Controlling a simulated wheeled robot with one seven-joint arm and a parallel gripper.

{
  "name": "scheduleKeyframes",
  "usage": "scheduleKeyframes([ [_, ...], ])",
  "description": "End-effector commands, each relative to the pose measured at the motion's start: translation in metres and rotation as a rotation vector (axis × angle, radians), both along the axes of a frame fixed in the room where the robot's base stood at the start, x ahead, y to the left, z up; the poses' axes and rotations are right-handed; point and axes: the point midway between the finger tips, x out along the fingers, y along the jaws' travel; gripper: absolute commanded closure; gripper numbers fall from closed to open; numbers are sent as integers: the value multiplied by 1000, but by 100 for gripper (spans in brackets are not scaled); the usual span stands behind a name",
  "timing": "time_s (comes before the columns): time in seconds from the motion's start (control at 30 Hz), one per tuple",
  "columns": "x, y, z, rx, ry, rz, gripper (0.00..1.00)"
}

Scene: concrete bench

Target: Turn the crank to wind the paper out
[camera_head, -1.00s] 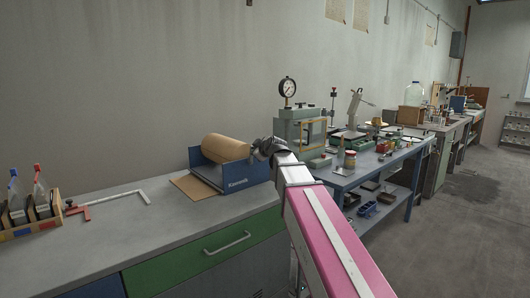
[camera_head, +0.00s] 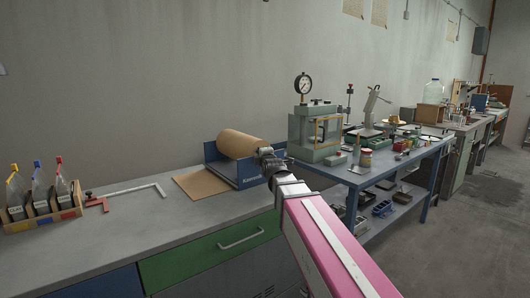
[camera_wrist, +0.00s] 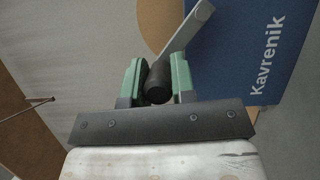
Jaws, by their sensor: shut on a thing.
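A blue dispenser (camera_head: 247,175) with white lettering holds a roll of brown paper (camera_head: 239,143) on the grey bench. A flat brown sheet of paper (camera_head: 200,183) lies on the bench to the left of the dispenser. My gripper (camera_head: 268,158) is at the dispenser's right end. In the wrist view, the green fingers of my gripper (camera_wrist: 157,80) are shut on the black knob (camera_wrist: 158,78) of the crank. The crank's grey arm (camera_wrist: 188,27) runs up and right from the knob, in front of the dispenser's blue side (camera_wrist: 250,50). The crank is hidden in the head view.
A rack of bottles (camera_head: 45,212) and a red-and-grey clamp (camera_head: 130,192) are at the left of the bench. A blue table (camera_head: 372,172) crowded with instruments stands to the right. Bare bench top lies in front of the paper.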

Motion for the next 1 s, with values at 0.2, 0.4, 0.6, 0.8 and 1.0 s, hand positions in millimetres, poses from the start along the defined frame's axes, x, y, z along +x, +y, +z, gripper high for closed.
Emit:
scheduleKeyframes([
  [0.2, -5, 6, -12, -152, -107, 2, 100],
  [0.4, -7, 9, -19, -261, -187, 1, 100],
  [0.6, -8, 11, -24, -331, -238, 0, 100],
  [0.8, -8, 11, -26, -366, -263, 0, 100],
  [1.0, -8, 11, -27, -373, -269, -1, 100],
])
